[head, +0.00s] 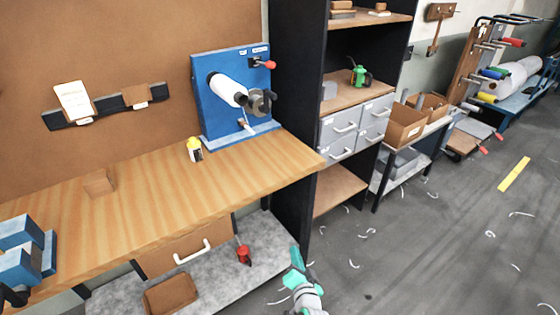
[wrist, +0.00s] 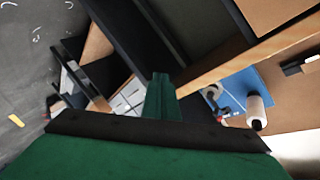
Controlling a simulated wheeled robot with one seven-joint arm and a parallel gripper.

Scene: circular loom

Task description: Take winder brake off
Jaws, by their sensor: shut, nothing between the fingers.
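The winder is a blue upright panel on a blue base (head: 205,80) at the right end of the wooden bench. It carries a white roll (head: 227,90) with a dark handwheel (head: 262,102) at its end. A red-tipped lever (head: 268,64) sticks out at the panel's upper right; it may be the brake, but I read no label. The wrist view shows the blue panel (wrist: 240,85), the white roll (wrist: 257,112) and a red tip (wrist: 223,115), sideways. My gripper (head: 296,257) is shut and empty, in front of the bench, low and apart from the winder. Its fingers (wrist: 160,88) show in the wrist view.
The wooden bench (head: 140,205) holds a small yellow-and-black bottle (head: 195,149) and a wooden block (head: 99,183). A black shelf unit with grey drawers (head: 343,125) stands right of the bench. A red can (head: 243,254) is on the low shelf. The floor at right is mostly open.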

